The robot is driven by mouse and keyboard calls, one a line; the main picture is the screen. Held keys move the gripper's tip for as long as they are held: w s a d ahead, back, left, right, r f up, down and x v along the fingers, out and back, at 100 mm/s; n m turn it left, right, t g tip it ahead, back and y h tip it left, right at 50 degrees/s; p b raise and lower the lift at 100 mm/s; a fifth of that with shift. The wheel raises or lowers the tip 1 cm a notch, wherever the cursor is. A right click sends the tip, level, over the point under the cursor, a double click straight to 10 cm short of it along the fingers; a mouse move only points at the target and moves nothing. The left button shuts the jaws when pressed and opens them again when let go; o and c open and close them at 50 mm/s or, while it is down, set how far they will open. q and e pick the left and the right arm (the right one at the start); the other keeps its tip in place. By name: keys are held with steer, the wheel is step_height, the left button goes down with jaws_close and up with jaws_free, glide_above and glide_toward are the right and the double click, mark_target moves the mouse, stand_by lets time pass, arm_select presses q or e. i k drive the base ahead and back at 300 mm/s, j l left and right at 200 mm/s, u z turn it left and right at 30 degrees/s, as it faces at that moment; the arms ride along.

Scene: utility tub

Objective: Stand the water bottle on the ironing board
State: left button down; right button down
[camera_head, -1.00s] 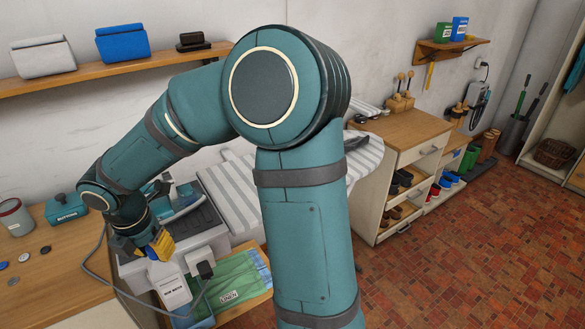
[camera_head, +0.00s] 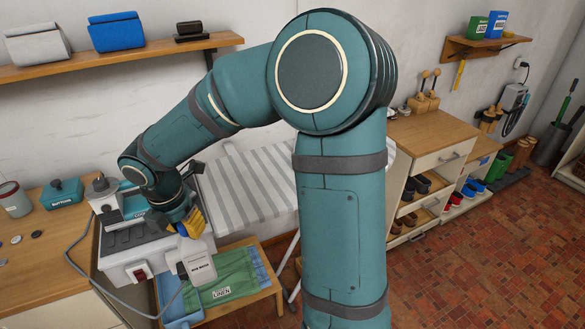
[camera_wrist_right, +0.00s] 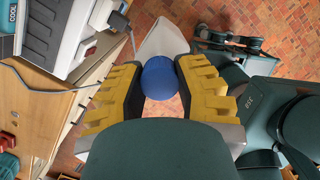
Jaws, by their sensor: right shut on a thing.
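The water bottle (camera_head: 201,265) is white with a dark label text and a blue cap. In the right wrist view its blue cap (camera_wrist_right: 160,77) sits between the yellow-and-black fingers, with the white body (camera_wrist_right: 162,40) beyond. My right gripper (camera_head: 190,226) is shut on the bottle's top and holds it about upright in front of the grey utility unit. The ironing board (camera_head: 240,188) has a grey-and-white striped cover and stands behind and to the right of the bottle, partly hidden by my right arm. My left gripper is not in view.
A grey appliance (camera_head: 125,262) with a cord stands left of the bottle. A low wooden stand (camera_head: 268,296) with green and blue linen is below it. A wooden counter with a teal button box (camera_head: 65,193) is at left. The visible striped cover is clear.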

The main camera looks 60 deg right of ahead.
mark_target(255, 188)
steer(key=k+l, duration=0.1)
steer(key=l, duration=0.2)
steer(key=k+l, duration=0.15)
steer(key=l, duration=0.2)
steer(key=k+l, duration=0.1)
steer(key=l, duration=0.2)
steer(key=k+l, duration=0.1)
steer(key=l, duration=0.25)
steer(key=i+l, duration=0.1)
steer(key=l, duration=0.35)
steer(key=i, duration=0.7)
